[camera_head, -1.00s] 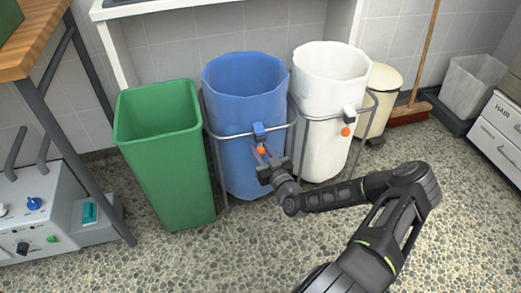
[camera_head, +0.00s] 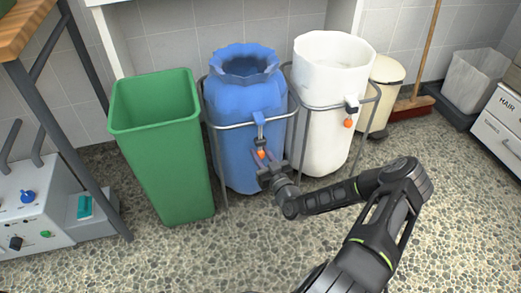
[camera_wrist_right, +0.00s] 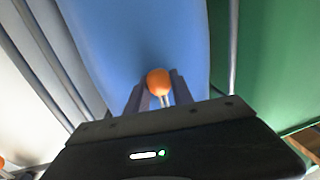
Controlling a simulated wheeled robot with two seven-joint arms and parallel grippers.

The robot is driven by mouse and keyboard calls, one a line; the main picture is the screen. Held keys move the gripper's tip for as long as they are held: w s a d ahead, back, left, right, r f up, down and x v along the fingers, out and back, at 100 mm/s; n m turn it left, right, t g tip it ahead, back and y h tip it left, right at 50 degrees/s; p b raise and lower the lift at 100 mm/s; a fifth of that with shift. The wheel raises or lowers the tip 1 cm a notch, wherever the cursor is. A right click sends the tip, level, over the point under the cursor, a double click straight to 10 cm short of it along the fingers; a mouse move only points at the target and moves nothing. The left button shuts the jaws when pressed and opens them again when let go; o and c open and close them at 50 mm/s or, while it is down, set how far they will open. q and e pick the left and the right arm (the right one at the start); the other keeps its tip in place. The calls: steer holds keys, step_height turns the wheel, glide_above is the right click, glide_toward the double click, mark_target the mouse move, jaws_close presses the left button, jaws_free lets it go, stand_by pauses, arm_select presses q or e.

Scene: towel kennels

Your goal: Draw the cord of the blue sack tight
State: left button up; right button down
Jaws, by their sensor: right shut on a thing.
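The blue sack (camera_head: 240,105) stands in a grey metal frame, its neck gathered in folds around a mouth that is narrowed but still open. A blue cord lock (camera_head: 259,117) sits at the frame's front rail. The cord runs down from it to an orange ball (camera_head: 261,154). My right gripper (camera_head: 265,163) is shut on the orange ball, in front of the sack. In the right wrist view the orange ball (camera_wrist_right: 158,82) shows between the fingers against the blue cloth. My left gripper is not in view.
A green bin (camera_head: 160,150) stands close left of the sack. A white sack (camera_head: 325,115) in a similar frame, with its own orange ball (camera_head: 348,123), stands close right. A cream pedal bin (camera_head: 383,90) is behind it. Pebbled floor (camera_head: 260,250) lies clear in front.

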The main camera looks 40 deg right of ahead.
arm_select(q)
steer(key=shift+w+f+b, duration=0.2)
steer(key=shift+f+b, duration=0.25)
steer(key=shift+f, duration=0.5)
arm_select(e)
step_height(320, 180, down, 3)
steer(key=shift+s+f, duration=0.1)
steer(key=shift+f, duration=0.05)
steer(key=c, duration=1.4)
jaws_free()
steer(key=shift+f, duration=0.1)
steer(key=o, duration=0.3)
